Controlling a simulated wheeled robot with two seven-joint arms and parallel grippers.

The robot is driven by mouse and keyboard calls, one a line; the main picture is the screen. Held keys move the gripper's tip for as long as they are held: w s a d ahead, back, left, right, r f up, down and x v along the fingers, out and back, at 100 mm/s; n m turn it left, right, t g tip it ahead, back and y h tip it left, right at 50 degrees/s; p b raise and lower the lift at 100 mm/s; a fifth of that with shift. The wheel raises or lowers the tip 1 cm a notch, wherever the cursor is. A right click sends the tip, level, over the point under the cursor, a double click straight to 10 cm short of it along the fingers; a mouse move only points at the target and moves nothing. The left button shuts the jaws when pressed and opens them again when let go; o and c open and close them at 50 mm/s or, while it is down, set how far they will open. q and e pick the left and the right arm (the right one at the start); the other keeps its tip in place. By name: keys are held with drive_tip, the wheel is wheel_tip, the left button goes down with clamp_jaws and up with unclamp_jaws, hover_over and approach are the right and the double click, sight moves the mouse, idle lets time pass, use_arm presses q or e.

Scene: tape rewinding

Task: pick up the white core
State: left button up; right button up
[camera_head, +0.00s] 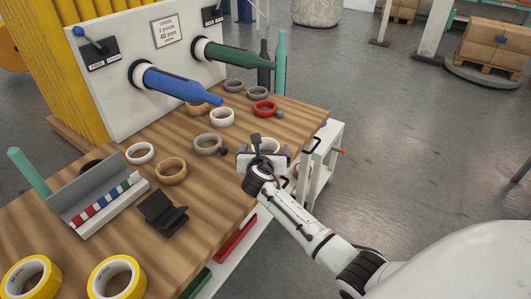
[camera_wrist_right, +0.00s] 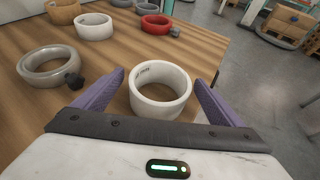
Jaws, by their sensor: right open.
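A white core (camera_wrist_right: 160,109) lies flat on the wooden table near its right edge, seen large in the right wrist view. My right gripper (camera_wrist_right: 160,77) is open, with one purple finger on each side of this core and a gap on both sides. In the head view the same core (camera_head: 266,143) is partly hidden by my right gripper (camera_head: 264,152). Two more white rings lie on the table, one near the blue spindle (camera_head: 221,117) and one farther left (camera_head: 140,153). My left gripper is not in view.
A grey ring with a dark knob (camera_wrist_right: 47,66) lies left of my right gripper. A red ring (camera_head: 265,107) lies beyond it. Blue (camera_head: 172,84) and green (camera_head: 240,56) spindles reach over the back of the table. Yellow tape rolls (camera_head: 117,276) sit at the front left.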

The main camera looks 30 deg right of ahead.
drive_tip(key=c, duration=1.1)
drive_tip(key=shift+r, duration=0.1)
drive_tip(key=shift+c, duration=0.2)
